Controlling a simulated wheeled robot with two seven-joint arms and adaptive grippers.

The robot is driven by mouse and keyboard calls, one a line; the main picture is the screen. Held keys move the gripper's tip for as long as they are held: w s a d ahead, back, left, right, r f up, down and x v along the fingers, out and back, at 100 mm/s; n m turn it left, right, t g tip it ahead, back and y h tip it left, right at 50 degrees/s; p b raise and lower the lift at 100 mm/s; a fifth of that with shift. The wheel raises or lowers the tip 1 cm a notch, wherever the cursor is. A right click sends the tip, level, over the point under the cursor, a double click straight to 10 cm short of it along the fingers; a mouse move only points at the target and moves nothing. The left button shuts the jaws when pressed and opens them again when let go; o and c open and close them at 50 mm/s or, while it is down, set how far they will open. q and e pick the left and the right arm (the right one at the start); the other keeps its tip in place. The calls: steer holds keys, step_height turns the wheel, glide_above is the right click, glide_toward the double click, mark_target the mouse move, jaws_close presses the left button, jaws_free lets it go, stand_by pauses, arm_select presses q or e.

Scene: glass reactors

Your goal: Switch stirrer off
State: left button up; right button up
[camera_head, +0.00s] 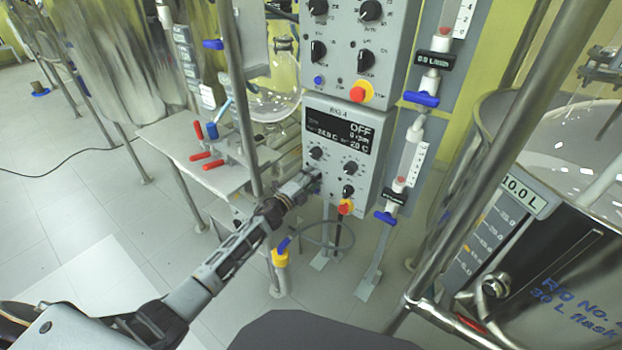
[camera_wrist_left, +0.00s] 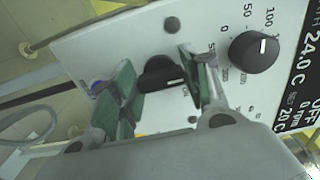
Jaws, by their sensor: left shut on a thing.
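The gripper hides this knob in the head view. A larger black dial (camera_wrist_left: 254,52) with a number scale sits beside it. My right gripper is not in view.
A second control box (camera_head: 357,50) is mounted above. Flow meters with blue valves (camera_head: 421,98) hang at the right. A metal post (camera_head: 243,100) and a bench (camera_head: 185,145) with red-handled clamps stand left of my arm. A large vessel (camera_head: 560,270) fills the right.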

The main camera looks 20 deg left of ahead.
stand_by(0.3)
arm_select(q)
steer(key=o, duration=1)
steer(key=shift+m+b, duration=0.3)
steer(key=shift+m, duration=0.1)
steer(key=shift+s+a+r+m+b, duration=0.1)
steer(key=shift+s+a+m+b, duration=0.65)
steer(key=shift+s+m, duration=1.3)
steer(key=shift+s+a+f+m+b, duration=0.1)
steer(key=shift+s+a+m+b, duration=0.7)
steer(key=shift+s+m, duration=1.25)
steer(key=shift+s+a+r+m+b, duration=0.1)
steer(key=shift+s+a+m+b, duration=0.65)
steer(key=shift+s+m, duration=1.3)
